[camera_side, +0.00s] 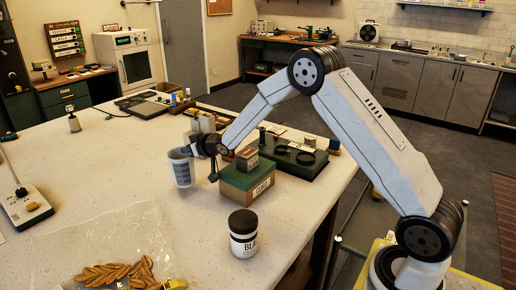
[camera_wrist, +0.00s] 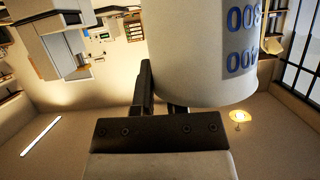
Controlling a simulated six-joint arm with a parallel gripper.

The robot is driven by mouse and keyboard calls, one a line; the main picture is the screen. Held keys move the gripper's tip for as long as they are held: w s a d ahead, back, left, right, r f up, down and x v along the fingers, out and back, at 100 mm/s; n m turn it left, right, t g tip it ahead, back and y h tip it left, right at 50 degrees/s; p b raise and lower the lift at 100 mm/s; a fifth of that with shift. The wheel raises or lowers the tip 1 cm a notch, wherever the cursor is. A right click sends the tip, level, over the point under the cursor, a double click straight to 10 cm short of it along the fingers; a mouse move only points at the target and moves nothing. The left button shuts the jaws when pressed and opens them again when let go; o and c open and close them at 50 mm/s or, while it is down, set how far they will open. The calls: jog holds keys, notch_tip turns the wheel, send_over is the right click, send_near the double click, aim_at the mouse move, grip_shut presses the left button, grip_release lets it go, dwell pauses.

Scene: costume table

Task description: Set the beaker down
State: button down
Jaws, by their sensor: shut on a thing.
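The beaker (camera_side: 181,170) is a white cup with dark marks on its side, upright at the left end of my arm. My gripper (camera_side: 194,149) is shut on it near its upper part. I cannot tell whether its base touches the table (camera_side: 110,160) or hangs just above it. In the wrist view the beaker (camera_wrist: 200,50) fills the upper middle, white with large blue numbers. One dark finger of my gripper (camera_wrist: 160,92) shows beside it; the other is mostly hidden behind the beaker.
Right of the beaker stand a cardboard box (camera_side: 247,182) and a green tray (camera_side: 300,160). A black jar with a white label (camera_side: 243,235) stands in front. Brown leaf-like pieces (camera_side: 115,272) lie on clear plastic at the front.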

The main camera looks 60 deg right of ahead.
jog(key=shift+f, duration=1.25)
jog(key=shift+f, duration=0.1)
jog(key=c, duration=0.7)
grip_release()
jog(key=shift+o, duration=0.2)
jog(key=shift+s+r, duration=0.35)
jog(key=shift+s, duration=0.25)
jog(key=v, duration=1)
jog(key=shift+s+r, duration=0.2)
jog(key=shift+s, duration=0.15)
